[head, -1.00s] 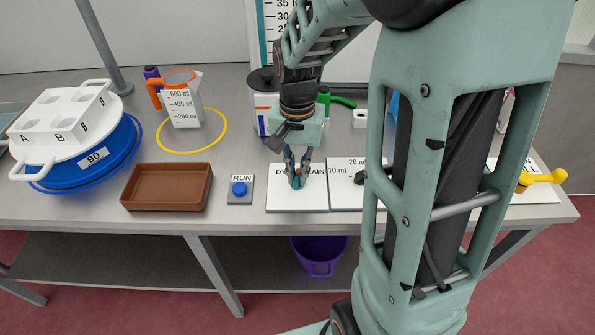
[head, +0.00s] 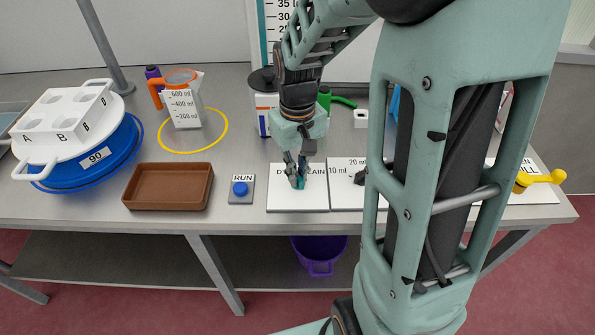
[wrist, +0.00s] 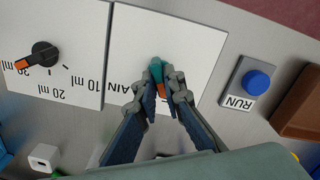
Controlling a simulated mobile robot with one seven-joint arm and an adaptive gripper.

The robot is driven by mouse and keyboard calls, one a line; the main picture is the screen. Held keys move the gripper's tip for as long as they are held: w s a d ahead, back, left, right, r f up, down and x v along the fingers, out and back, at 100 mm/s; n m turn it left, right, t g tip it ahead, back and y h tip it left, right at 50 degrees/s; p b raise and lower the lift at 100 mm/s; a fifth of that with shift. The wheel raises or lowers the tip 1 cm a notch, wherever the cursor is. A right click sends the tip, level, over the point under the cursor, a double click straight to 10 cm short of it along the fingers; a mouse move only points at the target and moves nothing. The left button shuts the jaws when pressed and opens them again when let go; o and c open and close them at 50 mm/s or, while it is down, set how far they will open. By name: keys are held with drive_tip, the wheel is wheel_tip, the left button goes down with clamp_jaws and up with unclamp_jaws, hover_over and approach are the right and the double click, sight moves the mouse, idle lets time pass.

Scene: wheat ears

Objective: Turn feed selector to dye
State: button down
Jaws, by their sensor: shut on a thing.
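The feed selector is a teal knob (head: 300,186) on a white panel (head: 285,204) labelled "DY…" at left and "…AIN" at right; my gripper hides the middle of the lettering. My gripper (head: 297,180) reaches down from behind and is shut on the knob. In the wrist view, the gripper (wrist: 166,90) has the knob (wrist: 156,68) between its fingertips. An orange patch shows on the knob between the fingers, toward the label side. The "AIN" lettering shows left of the fingers; the "DYE" label is hidden there.
A blue RUN button (head: 240,188) and a brown tray (head: 168,205) stand left of the panel. A dial panel with a black knob (wrist: 43,55) adjoins it at right. A yellow handle (head: 540,178) is farther right. A jug (head: 183,105) stands behind the tray.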

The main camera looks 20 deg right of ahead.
idle(0.5)
drive_tip(key=c, duration=2)
unclamp_jaws()
drive_tip(key=shift+c, duration=0.2)
drive_tip(key=shift+r, duration=0.1)
wheel_tip(320, 180, up, 12)
